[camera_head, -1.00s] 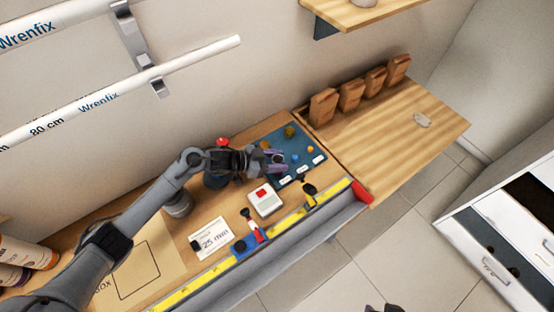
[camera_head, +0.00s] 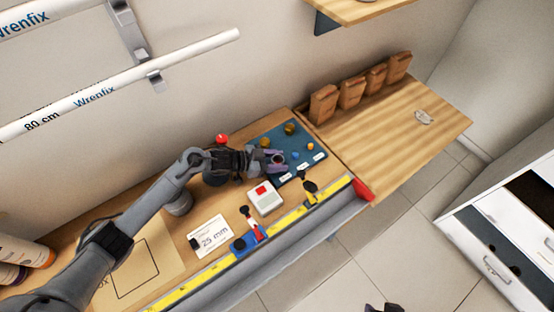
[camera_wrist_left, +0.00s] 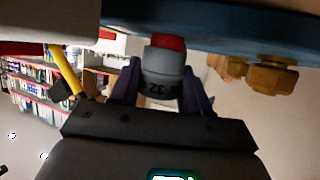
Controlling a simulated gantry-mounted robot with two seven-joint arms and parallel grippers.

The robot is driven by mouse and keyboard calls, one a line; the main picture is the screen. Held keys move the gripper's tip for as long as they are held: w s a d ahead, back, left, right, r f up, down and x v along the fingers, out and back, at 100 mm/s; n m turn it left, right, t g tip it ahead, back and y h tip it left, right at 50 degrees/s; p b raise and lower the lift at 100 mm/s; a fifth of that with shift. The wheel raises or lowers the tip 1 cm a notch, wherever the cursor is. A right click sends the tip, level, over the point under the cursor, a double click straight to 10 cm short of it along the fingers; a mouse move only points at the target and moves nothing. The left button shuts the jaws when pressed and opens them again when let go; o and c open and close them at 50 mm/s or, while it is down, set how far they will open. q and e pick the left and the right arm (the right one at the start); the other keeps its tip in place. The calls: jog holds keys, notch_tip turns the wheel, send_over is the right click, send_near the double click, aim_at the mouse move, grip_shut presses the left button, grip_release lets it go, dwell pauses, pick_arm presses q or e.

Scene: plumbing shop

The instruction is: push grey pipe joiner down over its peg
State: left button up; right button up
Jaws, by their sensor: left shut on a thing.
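The grey pipe joiner (camera_wrist_left: 160,82), marked 32, is between the two purple fingers of my left gripper (camera_wrist_left: 160,92) in the left wrist view. A red part (camera_wrist_left: 165,42) shows at its end, between the grey body and the blue board (camera_wrist_left: 210,14). In the head view my left gripper (camera_head: 274,159) is over the left part of the blue peg board (camera_head: 289,171), shut on the joiner (camera_head: 278,159). I cannot tell whether the joiner is around its peg, which is hidden. Small dark purple tips, likely my right gripper (camera_head: 383,308), show at the bottom edge.
A white box with a red button (camera_head: 264,198) is close in front. A yellow rule (camera_head: 275,231) runs along the bench edge.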

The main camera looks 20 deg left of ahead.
pick_arm(q)
jog(key=shift+f, duration=0.3)
jog(key=o, duration=1.1)
jog(key=v, duration=1)
jog(key=shift+s+a+r+p, duration=0.15)
jog(key=shift+s+a+p, duration=0.1)
jog(key=shift+a+p, duration=0.1)
